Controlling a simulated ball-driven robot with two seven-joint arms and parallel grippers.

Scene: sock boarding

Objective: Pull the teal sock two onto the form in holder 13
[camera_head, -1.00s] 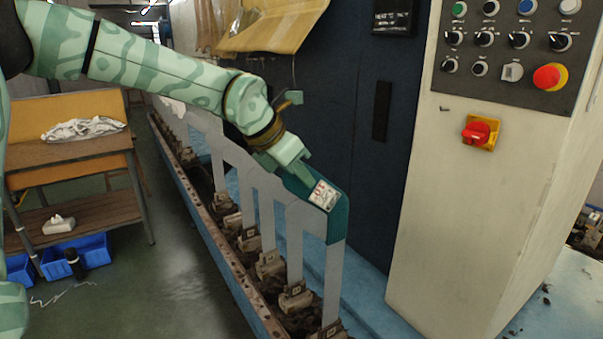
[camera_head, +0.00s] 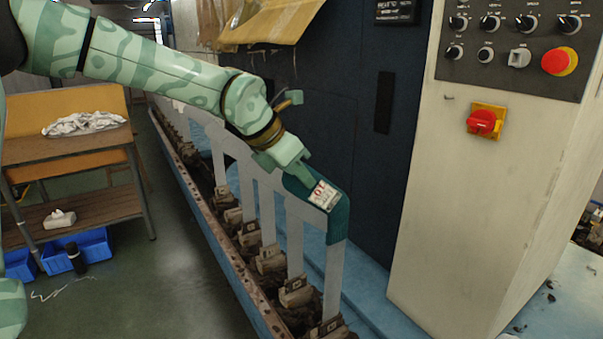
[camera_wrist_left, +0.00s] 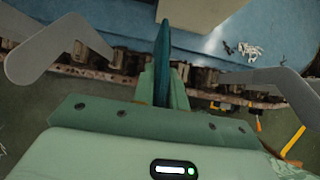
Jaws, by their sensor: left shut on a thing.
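The teal sock (camera_head: 338,220) is over the upper end of the nearest flat grey form (camera_head: 334,275), with a white label with red print on its side. The form's lower part is bare down to its holder (camera_head: 330,327), whose number I cannot read. My left gripper (camera_head: 297,171) is shut on the sock at the toe end, along the form's upper slanted edge. In the left wrist view the sock (camera_wrist_left: 163,65) shows edge-on as a thin teal strip between the fingers (camera_wrist_left: 163,92). My right gripper is not in view.
Other bare grey forms (camera_head: 267,215) stand in a row of holders on a rusty rail (camera_head: 215,225) behind. A cream control cabinet (camera_head: 490,180) with a red switch (camera_head: 482,122) stands close on the right. A shelf table (camera_head: 75,150) and blue bins (camera_head: 75,252) are at left.

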